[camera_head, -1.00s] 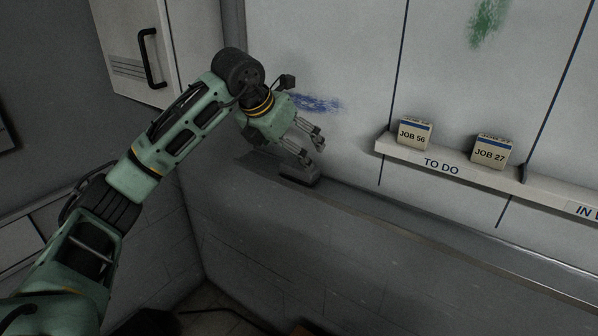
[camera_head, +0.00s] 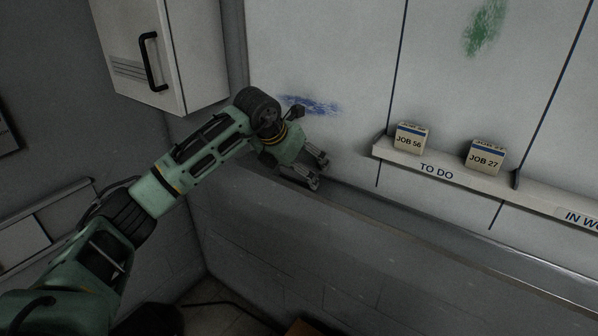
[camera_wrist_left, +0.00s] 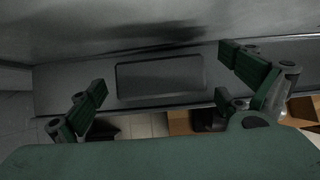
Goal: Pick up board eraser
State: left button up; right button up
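The board eraser (camera_wrist_left: 160,77) is a dark grey rectangular block lying on the ledge below the whiteboard. In the left wrist view it sits between and beyond the fingers of my left gripper (camera_wrist_left: 168,98), which are spread wide and apart from it. In the head view my left gripper (camera_head: 318,172) is low over the ledge at the board's left end and hides most of the eraser (camera_head: 290,174). My right gripper is not in view.
The ledge (camera_head: 400,222) runs right along the board. A "TO DO" shelf (camera_head: 440,168) holds a JOB 56 block (camera_head: 409,140) and a JOB 27 block (camera_head: 484,158). A white cabinet (camera_head: 165,55) hangs at upper left. The ledge right of my gripper is clear.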

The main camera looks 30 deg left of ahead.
pick_arm(q)
jog(key=c, duration=0.9)
jog(key=shift+c, duration=0.2)
jog(key=shift+s+r+b, duration=0.15)
jog(key=shift+r+b, duration=0.1)
jog(key=shift+b, duration=0.4)
notch_tip(320, 180, up, 6)
jog(key=shift+r+b, duration=0.15)
jog(key=shift+b, duration=0.9)
jog(key=s+a+b, duration=0.2)
jog(key=s+b, duration=0.5)
jog(key=s, duration=1.2)
jog(key=shift+s+a, duration=0.25)
jog(key=shift+a, duration=0.1)
jog(key=shift+r, duration=0.1)
